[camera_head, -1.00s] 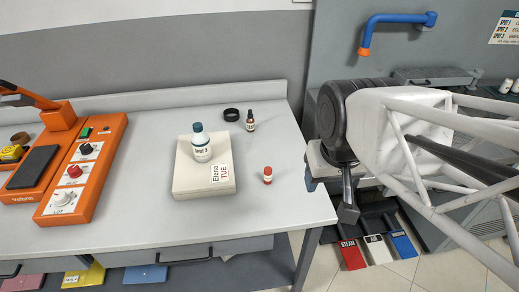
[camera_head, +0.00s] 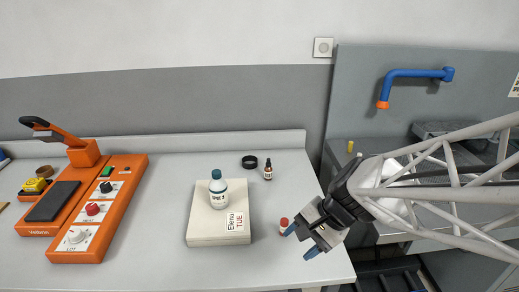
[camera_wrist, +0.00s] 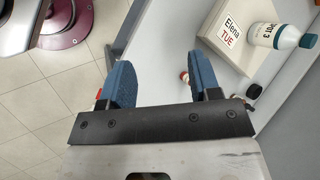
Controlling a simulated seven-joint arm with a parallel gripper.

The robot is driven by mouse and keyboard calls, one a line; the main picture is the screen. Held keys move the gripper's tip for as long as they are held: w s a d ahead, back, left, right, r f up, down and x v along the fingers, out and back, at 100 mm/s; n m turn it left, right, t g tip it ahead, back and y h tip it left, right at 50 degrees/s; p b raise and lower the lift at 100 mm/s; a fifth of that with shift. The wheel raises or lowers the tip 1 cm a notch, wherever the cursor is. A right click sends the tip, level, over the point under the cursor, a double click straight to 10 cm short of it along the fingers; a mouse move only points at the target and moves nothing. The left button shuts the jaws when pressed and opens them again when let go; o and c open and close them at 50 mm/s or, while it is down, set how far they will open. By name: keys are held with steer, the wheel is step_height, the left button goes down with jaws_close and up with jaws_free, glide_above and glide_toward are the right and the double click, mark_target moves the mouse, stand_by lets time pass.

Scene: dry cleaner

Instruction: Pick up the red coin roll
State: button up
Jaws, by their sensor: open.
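The red coin roll (camera_head: 283,224) stands upright on the grey table near its right end. It looks like a small cylinder with a red top and a paler lower part. My gripper (camera_head: 301,241) is open and empty, just right of the roll, with its two blue fingertips pointing down and left. In the head view one fingertip is close to the roll; I cannot tell whether they touch. In the wrist view, a small part of the roll (camera_wrist: 184,76) shows beside the inner side of the right finger, which hides some of it.
A pale box (camera_head: 205,238) labelled "Elena TUE" carries a white bottle with a teal cap (camera_head: 218,190). An orange machine (camera_head: 105,215) stands at left. The table's right edge lies near my gripper.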

steer(key=w+f+m+t+y, duration=0.2)
steer(key=w+f+m+y, duration=0.2)
steer(key=w+f+m, duration=0.3)
steer(key=m+t, duration=0.5)
steer(key=m, duration=0.5)
glide_toward(279, 231)
steer(key=a+r, duration=0.2)
steer(key=shift+w+r, duration=0.1)
steer(key=shift+r, duration=0.25)
steer(key=shift+w+d+f+m+t, duration=0.2)
steer(key=shift+w+f+m+t, duration=0.1)
steer(key=shift+t, duration=0.1)
steer(key=shift+a, duration=0.1)
steer(key=shift+x, duration=1.25)
steer(key=shift+f, duration=0.1)
steer(key=shift+x, duration=2.55)
